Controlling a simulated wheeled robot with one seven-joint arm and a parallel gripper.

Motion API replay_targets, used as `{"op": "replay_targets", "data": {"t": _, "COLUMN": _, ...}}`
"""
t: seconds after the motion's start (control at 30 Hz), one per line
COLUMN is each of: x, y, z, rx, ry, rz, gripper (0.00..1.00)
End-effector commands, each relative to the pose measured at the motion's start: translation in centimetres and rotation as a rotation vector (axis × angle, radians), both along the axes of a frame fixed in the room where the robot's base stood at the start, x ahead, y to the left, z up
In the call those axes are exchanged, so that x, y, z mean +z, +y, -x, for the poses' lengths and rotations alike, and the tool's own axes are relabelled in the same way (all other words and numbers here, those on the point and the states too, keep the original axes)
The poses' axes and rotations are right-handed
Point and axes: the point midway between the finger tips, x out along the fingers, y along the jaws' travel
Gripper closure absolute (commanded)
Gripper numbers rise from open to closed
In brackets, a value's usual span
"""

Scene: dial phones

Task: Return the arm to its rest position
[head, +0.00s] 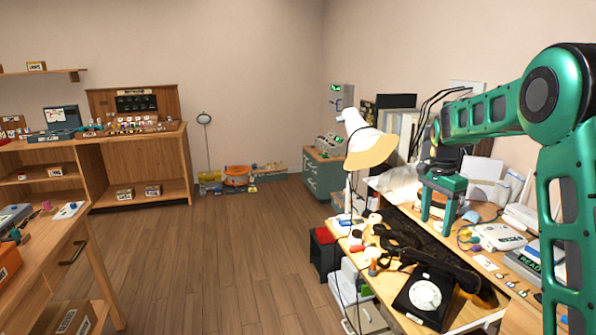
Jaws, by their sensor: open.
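My green arm reaches in from the right edge of the head view. My gripper (440,208) points down over the cluttered desk (462,326) on the right, its two green fingers apart and nothing visible between them. Whether the fingertips touch the desk or hang above it, I cannot tell. A black dial phone (424,293) sits at the near part of the desk, in front of the gripper. Dark handset-like pieces (400,235) lie between the phone and the gripper.
A lamp with a cream shade (369,148) stands left of my gripper. A white device (498,237) lies to its right. Wooden shelves (135,165) and a workbench (45,250) are at left. The wooden floor (215,255) between is clear.

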Motion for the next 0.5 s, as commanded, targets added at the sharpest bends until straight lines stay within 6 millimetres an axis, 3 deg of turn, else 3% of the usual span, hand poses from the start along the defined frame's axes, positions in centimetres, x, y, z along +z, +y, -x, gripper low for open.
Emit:
{"op": "replay_targets", "data": {"t": 0.2, "x": 3.0, "y": -2.7, "z": 9.0, "rx": 0.132, "ry": 0.01, "rz": 0.0, "gripper": 0.43}}
{"op": "replay_targets", "data": {"t": 0.5, "x": 4.1, "y": -4.3, "z": 22.0, "rx": 0.326, "ry": 0.023, "rz": -0.016, "gripper": 0.43}}
